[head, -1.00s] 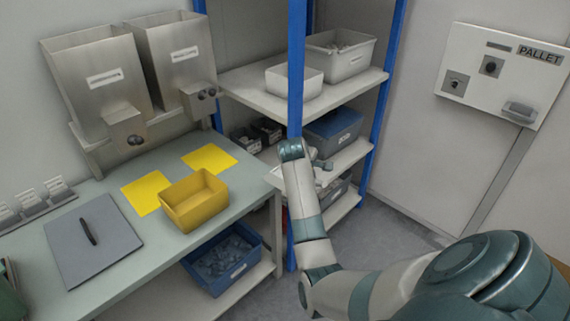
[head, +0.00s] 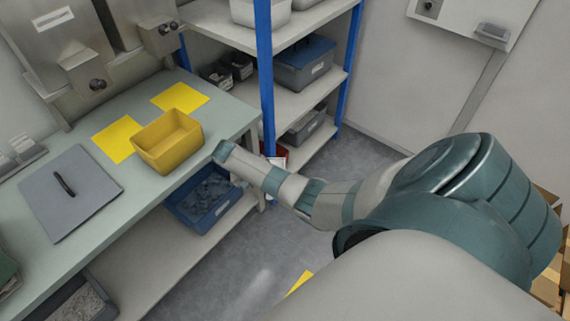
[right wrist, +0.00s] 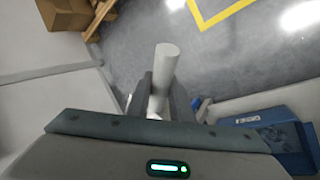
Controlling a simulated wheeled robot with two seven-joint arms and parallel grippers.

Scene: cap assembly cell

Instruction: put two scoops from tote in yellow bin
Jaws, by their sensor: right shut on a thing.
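The yellow bin (head: 162,157) stands on the bench top in the head view and looks empty inside. A blue tote (head: 217,216) with dark bluish parts sits on the lower shelf under the bench. A blue tote (right wrist: 238,123) also shows at the right of the right wrist view. My right gripper (right wrist: 161,92) is shut on a pale cylindrical handle, seen between its fingers; I take it for the scoop's handle. The rest of the scoop cannot be made out. In the head view my right arm reaches toward the bench's right end, its hand hidden. My left gripper is out of view.
On the bench lie yellow sheets (head: 180,97) and a grey lid-like plate (head: 70,195). A blue-post rack (head: 266,80) stands just beyond the bench end. A grey tote (head: 78,305) sits at lower left. Cardboard boxes (head: 548,255) stand at right. The floor (head: 250,250) between is clear.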

